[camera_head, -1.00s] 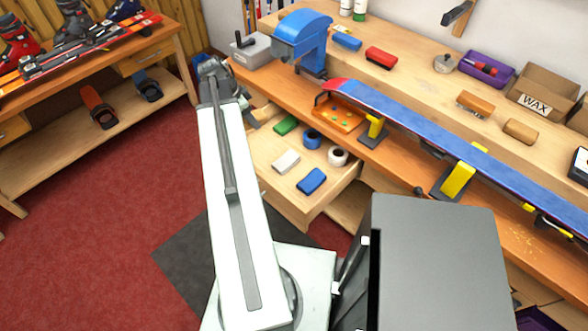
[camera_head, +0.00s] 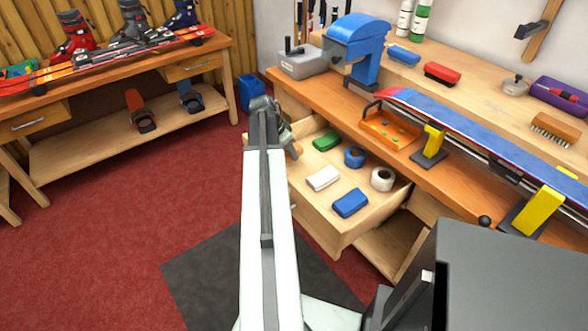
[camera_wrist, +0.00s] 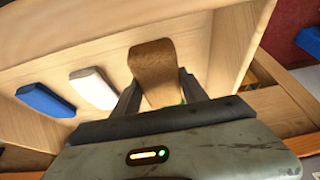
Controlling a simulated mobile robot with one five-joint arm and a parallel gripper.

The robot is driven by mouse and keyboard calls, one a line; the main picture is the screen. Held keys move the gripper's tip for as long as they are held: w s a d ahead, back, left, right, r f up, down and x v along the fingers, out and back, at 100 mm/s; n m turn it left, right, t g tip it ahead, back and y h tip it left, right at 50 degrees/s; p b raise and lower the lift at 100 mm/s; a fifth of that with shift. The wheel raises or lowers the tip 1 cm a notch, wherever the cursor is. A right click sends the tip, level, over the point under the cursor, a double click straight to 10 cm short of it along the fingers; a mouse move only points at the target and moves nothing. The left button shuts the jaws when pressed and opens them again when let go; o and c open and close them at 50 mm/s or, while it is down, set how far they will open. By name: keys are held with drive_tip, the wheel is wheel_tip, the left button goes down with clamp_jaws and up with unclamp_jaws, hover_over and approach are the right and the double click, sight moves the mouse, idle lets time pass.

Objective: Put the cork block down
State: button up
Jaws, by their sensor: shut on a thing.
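The brown cork block (camera_wrist: 152,72) is between the two dark fingers of my gripper (camera_wrist: 158,92) in the wrist view. My gripper is shut on it, over the open wooden drawer (camera_wrist: 215,52). In the head view my gripper (camera_head: 290,138) is at the left side of the drawer (camera_head: 312,212), mostly hidden behind my arm. I cannot tell whether the block touches the drawer floor.
The drawer holds a green block (camera_head: 327,140), a white block (camera_head: 323,178), a blue block (camera_head: 350,203) and two tape rolls, one blue (camera_head: 354,157) and one white (camera_head: 382,178). A ski (camera_head: 480,135) lies clamped along the bench above.

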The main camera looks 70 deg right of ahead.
sight(289, 165)
drive_tip(key=shift+f, duration=0.3)
wheel_tip(289, 165, down, 4)
drive_tip(key=b, duration=0.3)
drive_tip(key=shift+b, duration=0.4)
drive_tip(key=shift+r, duration=0.25)
drive_tip(key=shift+f, duration=0.2)
drive_tip(key=o, duration=1.2)
drive_tip(key=shift+a, duration=0.1)
drive_tip(key=shift+r, duration=0.1)
